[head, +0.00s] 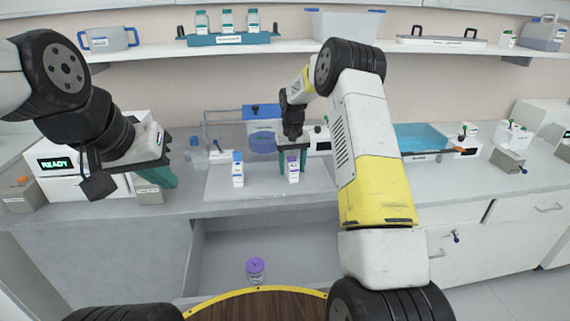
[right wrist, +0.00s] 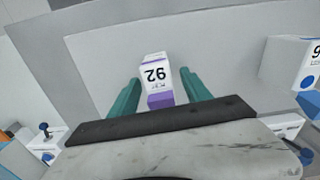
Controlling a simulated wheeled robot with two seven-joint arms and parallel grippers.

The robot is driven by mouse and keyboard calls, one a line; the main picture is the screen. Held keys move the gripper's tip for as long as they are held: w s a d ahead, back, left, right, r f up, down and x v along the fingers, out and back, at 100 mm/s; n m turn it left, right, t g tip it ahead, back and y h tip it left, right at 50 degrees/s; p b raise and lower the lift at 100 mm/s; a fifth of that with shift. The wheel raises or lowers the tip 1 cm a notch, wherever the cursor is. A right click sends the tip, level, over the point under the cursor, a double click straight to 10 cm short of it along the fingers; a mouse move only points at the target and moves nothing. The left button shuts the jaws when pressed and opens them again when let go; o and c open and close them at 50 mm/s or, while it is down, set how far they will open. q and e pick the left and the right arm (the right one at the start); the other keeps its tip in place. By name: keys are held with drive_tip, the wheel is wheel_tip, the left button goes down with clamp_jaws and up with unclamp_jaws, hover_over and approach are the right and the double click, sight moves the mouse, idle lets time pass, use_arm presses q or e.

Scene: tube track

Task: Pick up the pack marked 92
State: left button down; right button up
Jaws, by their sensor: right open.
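The pack marked 92 (right wrist: 155,74) is a white box with a purple end, and it stands between the green fingers of my right gripper (right wrist: 160,90) in the right wrist view. In the head view the pack (head: 293,172) stands upright on the light mat (head: 262,190), with the right gripper (head: 294,158) around it from above. The right fingers are open, with a gap on each side of the pack.
A similar pack with a blue cap (head: 238,170) stands on the mat to the left. An open drawer (head: 225,260) below the counter holds a purple-lidded jar (head: 256,268). A blue water bath (head: 420,138) stands to the right. A shelf (head: 290,48) runs above.

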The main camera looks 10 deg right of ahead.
clamp_jaws()
